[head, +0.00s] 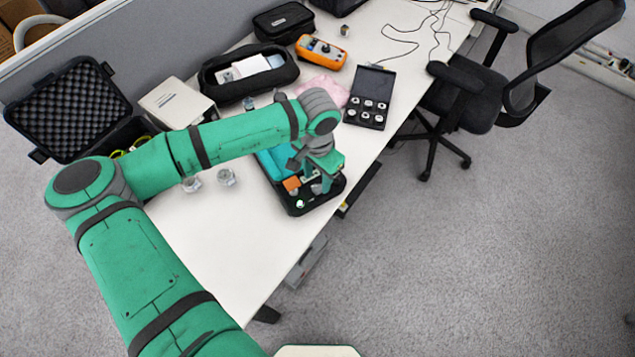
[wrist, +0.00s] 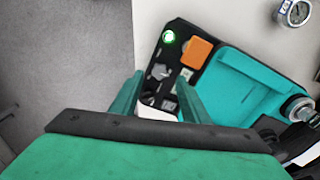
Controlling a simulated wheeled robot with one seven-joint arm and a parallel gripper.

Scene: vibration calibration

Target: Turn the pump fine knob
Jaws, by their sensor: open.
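The pump (head: 296,209) is a black and teal unit on the white table, partly covered by my arm in the head view. In the wrist view its black panel (wrist: 183,36) carries a lit green button, an orange block (wrist: 195,52) and small dark and grey knobs. One grey knob (wrist: 158,72) shows between my fingertips, with other small parts below it; I cannot tell which is the fine knob. My gripper (wrist: 158,80) is open over the panel, one green finger on each side of the knob. I cannot tell whether either finger touches it.
A round gauge (wrist: 298,12) lies near the pump. Two small metal fittings (head: 226,176) stand left of it. An open black case (head: 371,85) with several fittings, a pink cloth (head: 322,88) and an orange meter (head: 321,52) lie behind. The table's right edge is close to the pump.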

